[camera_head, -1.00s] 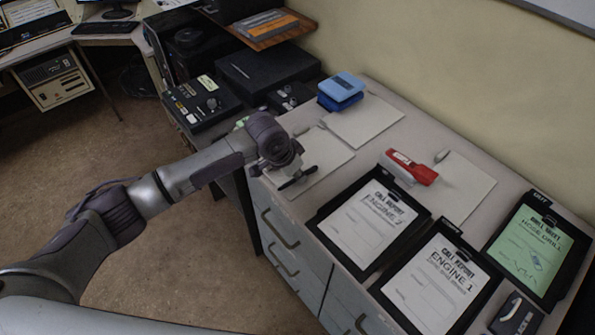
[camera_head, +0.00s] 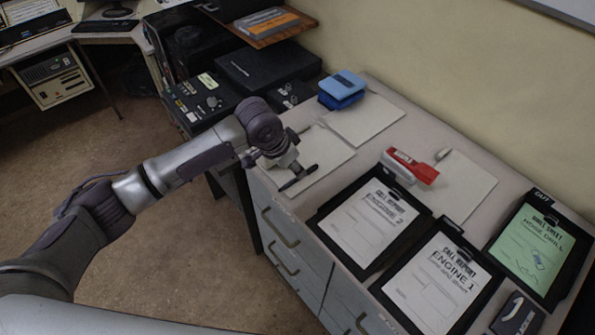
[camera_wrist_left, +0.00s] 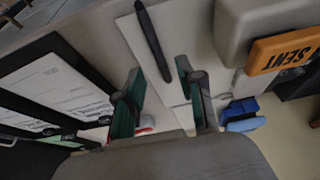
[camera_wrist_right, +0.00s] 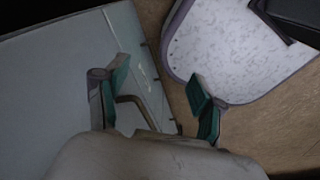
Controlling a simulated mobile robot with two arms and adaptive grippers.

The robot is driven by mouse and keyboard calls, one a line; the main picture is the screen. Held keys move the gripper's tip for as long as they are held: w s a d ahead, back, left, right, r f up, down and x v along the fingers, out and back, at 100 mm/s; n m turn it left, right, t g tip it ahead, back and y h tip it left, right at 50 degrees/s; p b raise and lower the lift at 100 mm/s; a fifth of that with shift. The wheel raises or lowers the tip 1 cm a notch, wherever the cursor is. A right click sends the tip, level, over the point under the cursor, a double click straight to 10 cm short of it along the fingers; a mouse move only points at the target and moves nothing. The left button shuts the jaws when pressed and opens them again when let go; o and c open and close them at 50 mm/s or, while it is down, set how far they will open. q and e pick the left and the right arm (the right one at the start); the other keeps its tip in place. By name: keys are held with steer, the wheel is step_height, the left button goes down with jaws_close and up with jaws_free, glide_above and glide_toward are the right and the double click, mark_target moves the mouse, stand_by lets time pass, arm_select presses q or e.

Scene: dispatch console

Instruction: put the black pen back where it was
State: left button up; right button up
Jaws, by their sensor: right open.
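The black pen (camera_head: 298,178) lies on a pale sheet near the front left edge of the cabinet top. In the left wrist view the pen (camera_wrist_left: 153,40) lies beyond my fingers, across the gap between them and apart from both. My left gripper (camera_wrist_left: 163,95) is open and empty; in the head view it hangs over the same sheet just behind the pen, its fingers partly hidden by the wrist. My right gripper (camera_wrist_right: 153,100) is open and empty, in front of the cabinet's drawer fronts; it is not seen in the head view.
Two call report clipboards (camera_head: 367,223) (camera_head: 437,282) and a green drill sheet (camera_head: 537,246) lie to the right. A red stapler-like object (camera_head: 412,166) and a blue stamp-like block (camera_head: 341,90) rest on or beside other pale sheets. Black equipment (camera_head: 267,66) stands at the left.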

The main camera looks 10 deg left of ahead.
arm_select(q)
steer(key=v, duration=0.8)
steer(key=shift+r+b, duration=0.15)
steer(key=shift+b, duration=0.3)
